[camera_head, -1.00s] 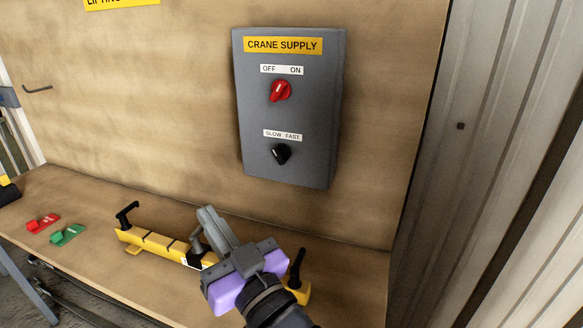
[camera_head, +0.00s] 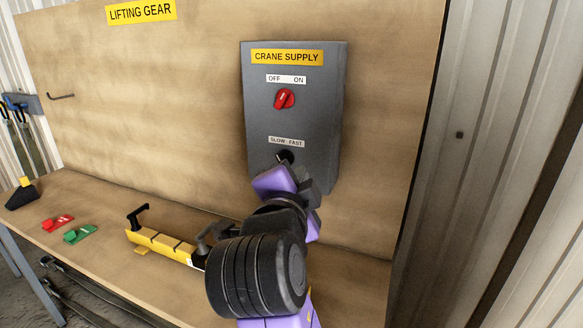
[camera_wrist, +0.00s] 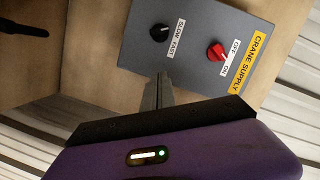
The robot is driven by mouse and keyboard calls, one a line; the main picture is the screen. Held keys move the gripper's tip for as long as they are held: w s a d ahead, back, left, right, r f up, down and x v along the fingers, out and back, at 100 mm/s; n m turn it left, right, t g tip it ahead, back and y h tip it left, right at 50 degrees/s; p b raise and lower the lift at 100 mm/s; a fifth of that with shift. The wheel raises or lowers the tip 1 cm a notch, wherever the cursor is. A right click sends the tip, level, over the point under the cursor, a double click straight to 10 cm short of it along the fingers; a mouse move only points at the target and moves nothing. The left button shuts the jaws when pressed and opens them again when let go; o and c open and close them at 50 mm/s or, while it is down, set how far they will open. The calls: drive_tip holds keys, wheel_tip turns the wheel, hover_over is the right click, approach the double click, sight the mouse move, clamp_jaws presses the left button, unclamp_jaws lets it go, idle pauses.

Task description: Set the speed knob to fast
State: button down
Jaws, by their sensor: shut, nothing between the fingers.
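The black speed knob (camera_head: 285,156) sits low on the grey crane supply box, under the SLOW FAST label (camera_head: 286,142). In the wrist view the knob (camera_wrist: 159,34) shows whole, and its pale mark seems to lean towards SLOW. My gripper (camera_wrist: 161,78) is shut and empty, its fingertips pointing at the box near its lower edge, apart from the knob in the picture. In the head view my gripper (camera_head: 300,178) is just below and in front of the knob, hiding its lower part; the exact gap cannot be told.
A red knob (camera_head: 284,99) under an OFF ON label sits above the black one on the box (camera_head: 325,120). The bench below holds a yellow beam (camera_head: 160,241) with black handles and red (camera_head: 58,222) and green (camera_head: 80,234) pieces.

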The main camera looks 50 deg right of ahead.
drive_tip(key=shift+d, duration=0.1)
idle(0.3)
drive_tip(key=p+x, duration=0.1)
drive_tip(key=x, duration=0.8)
drive_tip(key=shift+w+d+p, duration=0.15)
drive_tip(key=shift+d+p, duration=0.1)
drive_tip(key=shift+p, duration=0.15)
drive_tip(key=w, duration=0.1)
drive_tip(key=w+f, duration=0.1)
drive_tip(key=shift+w+a+f, duration=0.3)
drive_tip(key=shift+w+a, duration=0.1)
drive_tip(key=shift+w+a+f, duration=0.15)
drive_tip(key=shift+w+f, duration=0.1)
drive_tip(key=shift+w, duration=0.15)
